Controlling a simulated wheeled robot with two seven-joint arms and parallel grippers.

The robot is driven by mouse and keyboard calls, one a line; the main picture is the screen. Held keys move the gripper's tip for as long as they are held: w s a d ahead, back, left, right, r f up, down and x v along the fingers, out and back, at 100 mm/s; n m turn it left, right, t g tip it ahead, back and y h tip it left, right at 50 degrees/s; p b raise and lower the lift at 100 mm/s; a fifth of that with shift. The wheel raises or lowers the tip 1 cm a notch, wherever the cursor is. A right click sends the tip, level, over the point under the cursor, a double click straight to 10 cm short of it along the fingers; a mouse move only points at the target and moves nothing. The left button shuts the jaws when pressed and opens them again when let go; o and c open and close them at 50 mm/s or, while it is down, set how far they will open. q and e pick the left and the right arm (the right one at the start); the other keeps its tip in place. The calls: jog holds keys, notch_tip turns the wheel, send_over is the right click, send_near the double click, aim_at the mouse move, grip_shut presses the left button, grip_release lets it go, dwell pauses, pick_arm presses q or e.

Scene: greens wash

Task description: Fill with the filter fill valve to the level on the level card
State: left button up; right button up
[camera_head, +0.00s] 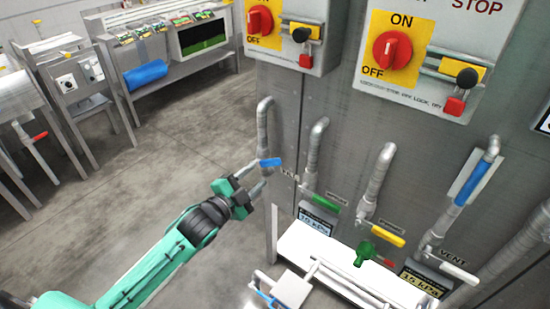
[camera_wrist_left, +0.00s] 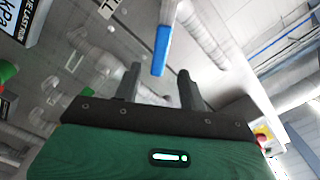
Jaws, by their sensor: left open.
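The blue valve handle (camera_head: 270,162) sits at the lower end of the leftmost grey pipe on the steel cabinet. A partly hidden label beside it seems to end in "LL". My left gripper (camera_head: 258,178) is open just in front of this handle. In the left wrist view the blue handle (camera_wrist_left: 161,50) points down toward the gap between the open fingers (camera_wrist_left: 158,76); I cannot tell whether they touch it. A clear tube with blue liquid (camera_head: 472,184) stands at the right against a pale backing, which may be the level card. My right gripper is not in view.
Other handles are near: green (camera_head: 325,203), yellow (camera_head: 388,240), white (camera_head: 459,272) by "VENT", and a green knob (camera_head: 365,253). Two kPa displays sit low on the cabinet. Red ON/OFF switches (camera_head: 392,50) are above. The floor left of the cabinet is clear.

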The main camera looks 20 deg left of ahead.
aim_at(269, 164)
pick_arm(q)
jog(key=x, duration=1)
grip_shut()
